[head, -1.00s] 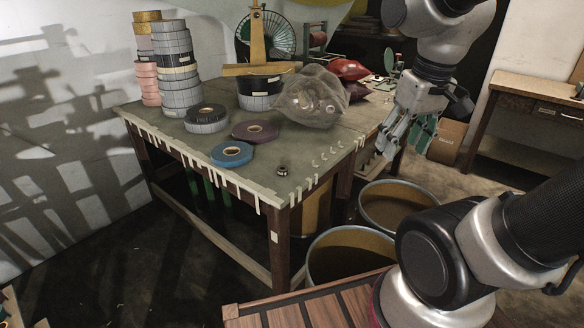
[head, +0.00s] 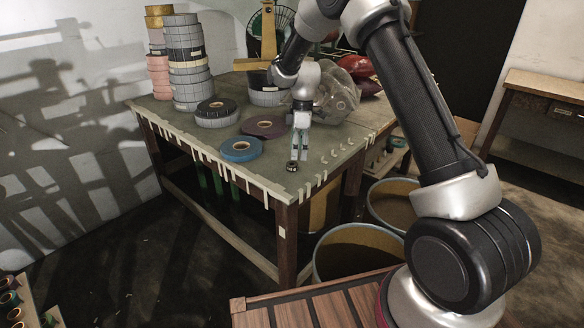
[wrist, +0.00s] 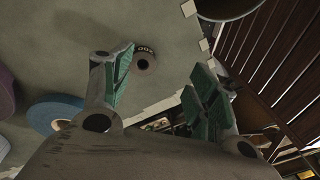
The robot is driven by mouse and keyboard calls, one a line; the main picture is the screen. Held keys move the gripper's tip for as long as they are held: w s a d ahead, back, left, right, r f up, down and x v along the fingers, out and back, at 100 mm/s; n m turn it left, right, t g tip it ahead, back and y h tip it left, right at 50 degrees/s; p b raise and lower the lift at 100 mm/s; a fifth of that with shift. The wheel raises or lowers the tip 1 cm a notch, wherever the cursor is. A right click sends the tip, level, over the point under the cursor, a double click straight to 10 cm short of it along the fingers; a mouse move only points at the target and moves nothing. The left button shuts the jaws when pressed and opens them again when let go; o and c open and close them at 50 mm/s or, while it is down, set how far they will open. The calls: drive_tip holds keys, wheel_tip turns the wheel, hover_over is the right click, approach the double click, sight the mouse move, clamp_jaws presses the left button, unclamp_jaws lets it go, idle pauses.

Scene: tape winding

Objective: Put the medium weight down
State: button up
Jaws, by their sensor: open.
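A small round metal weight (head: 292,167) with a hole in its top stands near the table's front corner. I cannot tell from its size alone whether it is the medium one. It also shows in the wrist view (wrist: 146,61), with partly readable markings, just beyond the left fingertip. My gripper (head: 299,156) points down close above and beside the weight. Its green-padded fingers are spread wide in the wrist view (wrist: 160,85), with nothing held between them.
The table (head: 240,175) has tape strips along its edges. Blue (head: 240,150) and purple (head: 264,129) tape rolls lie left of my gripper. Tall roll stacks (head: 187,65) and a plastic bag (head: 340,92) stand behind. Bins (head: 358,255) stand below, right of the table.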

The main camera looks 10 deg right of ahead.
sight(292, 167)
drive_tip(key=shift+w+a+r+n+t, duration=0.15)
drive_tip(key=shift+w+r+n, duration=0.25)
drive_tip(key=shift+w+n, duration=0.1)
drive_tip(key=shift+w+a+r+n+t, duration=0.15)
drive_tip(key=shift+w+r+n, duration=0.25)
drive_tip(key=shift+w, duration=0.1)
drive_tip(key=shift+w+a+n, duration=0.1)
drive_tip(key=shift+w+n, duration=0.05)
drive_tip(key=shift+n, duration=0.55)
drive_tip(key=shift+f+n, duration=0.1)
drive_tip(key=shift+n, duration=0.7)
drive_tip(key=f, duration=0.5)
drive_tip(key=a+f, duration=0.1)
drive_tip(key=f, duration=0.1)
drive_tip(key=shift+f, duration=0.3)
drive_tip(key=c, duration=1.3)
